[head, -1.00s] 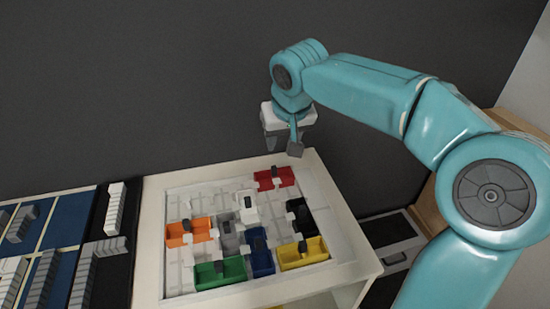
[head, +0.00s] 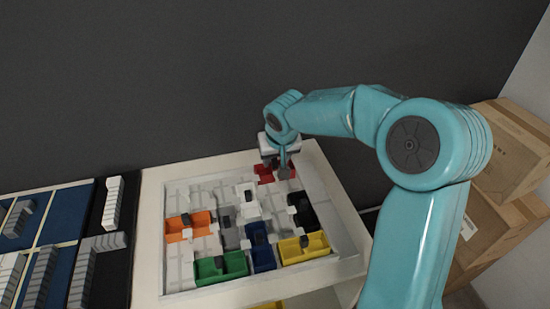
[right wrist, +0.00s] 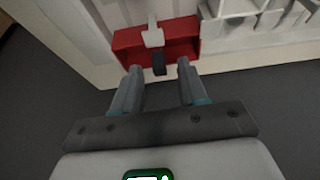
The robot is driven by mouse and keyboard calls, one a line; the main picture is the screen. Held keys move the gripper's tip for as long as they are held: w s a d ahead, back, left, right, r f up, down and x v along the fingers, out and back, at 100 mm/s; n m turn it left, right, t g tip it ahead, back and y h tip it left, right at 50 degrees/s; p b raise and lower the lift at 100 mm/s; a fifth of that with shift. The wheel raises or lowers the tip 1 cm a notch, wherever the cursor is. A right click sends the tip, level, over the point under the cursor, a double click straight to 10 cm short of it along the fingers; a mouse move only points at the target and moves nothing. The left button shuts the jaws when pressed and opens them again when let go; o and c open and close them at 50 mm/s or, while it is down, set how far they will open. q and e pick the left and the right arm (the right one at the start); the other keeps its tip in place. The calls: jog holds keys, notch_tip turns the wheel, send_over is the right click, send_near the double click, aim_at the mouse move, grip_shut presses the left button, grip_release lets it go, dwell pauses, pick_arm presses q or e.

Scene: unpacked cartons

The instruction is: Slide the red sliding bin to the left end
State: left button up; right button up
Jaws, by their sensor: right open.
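The red bin (head: 263,173) sits at the back of the white tray (head: 172,255), right of the tray's middle. My right gripper (head: 278,170) is over it and partly hides it in the head view. In the right wrist view the red bin (right wrist: 182,43) lies just beyond the open fingertips (right wrist: 159,68). The bin's dark handle (right wrist: 159,62) shows between the two fingers; I see a gap on both sides of it. My left gripper is not in view.
Orange (head: 178,232), green (head: 207,272), blue (head: 262,262), yellow (head: 310,247), black, grey and white bins share the tray. The back left of the tray, left of the red bin, looks free. Cartons (head: 505,150) stand at the right.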

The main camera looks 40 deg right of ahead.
jog(key=shift+x, duration=0.85)
jog(key=shift+r, duration=0.1)
grip_shut()
jog(key=shift+w, duration=0.1)
